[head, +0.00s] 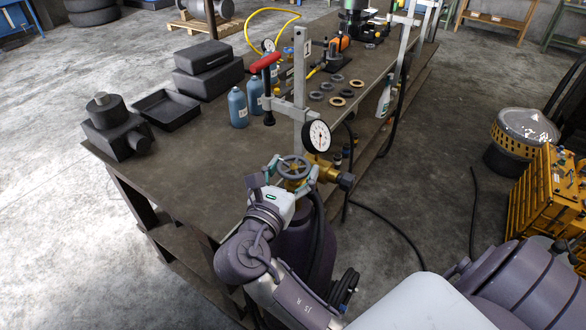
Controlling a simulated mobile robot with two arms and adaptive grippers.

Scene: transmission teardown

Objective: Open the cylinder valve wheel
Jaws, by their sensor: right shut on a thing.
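The cylinder valve wheel (293,167) is a grey spoked handwheel on top of a brass valve (324,174). A round white pressure gauge (317,136) stands just above it. The gas cylinder (305,245) below is dark purple and partly hidden by my right arm. My right gripper (292,178) reaches up from below, with its fingers on either side of the wheel, shut on it. The wheel's front edge is near the gripper's palm. My left gripper is not in view.
Black hoses hang by the cylinder.

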